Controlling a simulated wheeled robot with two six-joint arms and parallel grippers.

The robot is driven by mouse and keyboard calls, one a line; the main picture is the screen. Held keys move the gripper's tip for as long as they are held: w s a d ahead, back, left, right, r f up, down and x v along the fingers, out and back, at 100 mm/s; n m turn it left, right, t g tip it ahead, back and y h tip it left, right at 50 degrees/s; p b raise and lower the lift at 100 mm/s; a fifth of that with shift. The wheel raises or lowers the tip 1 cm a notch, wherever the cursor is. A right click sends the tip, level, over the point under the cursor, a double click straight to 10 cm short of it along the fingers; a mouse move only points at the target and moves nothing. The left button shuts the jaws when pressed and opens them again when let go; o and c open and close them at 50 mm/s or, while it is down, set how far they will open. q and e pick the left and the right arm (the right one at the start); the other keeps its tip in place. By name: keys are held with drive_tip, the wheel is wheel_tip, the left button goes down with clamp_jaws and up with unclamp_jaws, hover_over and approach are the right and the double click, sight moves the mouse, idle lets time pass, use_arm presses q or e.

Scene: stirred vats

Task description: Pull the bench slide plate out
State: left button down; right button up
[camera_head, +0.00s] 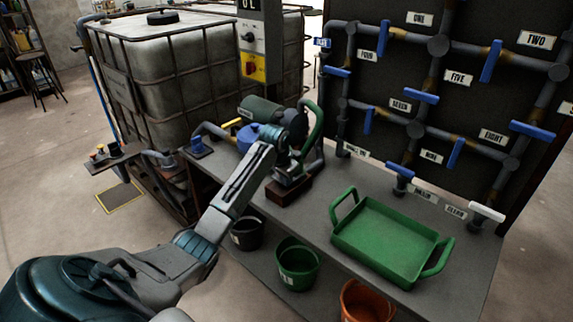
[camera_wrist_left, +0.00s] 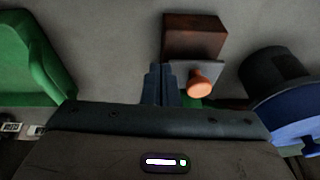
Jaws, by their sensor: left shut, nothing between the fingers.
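The slide plate (camera_wrist_left: 208,72) is a small grey plate with an orange knob (camera_wrist_left: 199,83) on it, in the left wrist view. It sits at the edge of a brown block (camera_wrist_left: 195,32). In the head view the brown block (camera_head: 290,192) is on the bench, and my gripper and wrist hide most of the plate. My left gripper (camera_wrist_left: 160,84) is shut with nothing between its fingers. In the left wrist view its fingertips appear just left of the plate and knob; I cannot tell whether they touch. My right gripper is not in view.
A green tray (camera_head: 350,243) stands on the bench (camera_head: 315,212) to the right. A green pump (camera_head: 260,109) and pipes are behind my gripper. A pipe board with blue valves (camera_head: 419,96) rises at the back. Buckets (camera_head: 298,268) stand below.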

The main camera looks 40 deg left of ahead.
use_arm(q)
drive_tip(key=w+a+r, duration=0.4)
drive_tip(key=a+r, duration=0.2)
drive_tip(key=r, duration=0.3)
drive_tip(key=shift+n+h, duration=0.3)
drive_tip(key=shift+h, duration=0.1)
drive_tip(key=x, duration=0.4)
drive_tip(key=shift+d+f+p, duration=0.3)
drive_tip(key=shift+f+p, duration=0.1)
drive_tip(key=x, duration=0.4)
drive_tip(key=shift+w+f, duration=0.3)
drive_tip(key=shift+w, duration=0.05)
drive_tip(key=shift+f, duration=0.25)
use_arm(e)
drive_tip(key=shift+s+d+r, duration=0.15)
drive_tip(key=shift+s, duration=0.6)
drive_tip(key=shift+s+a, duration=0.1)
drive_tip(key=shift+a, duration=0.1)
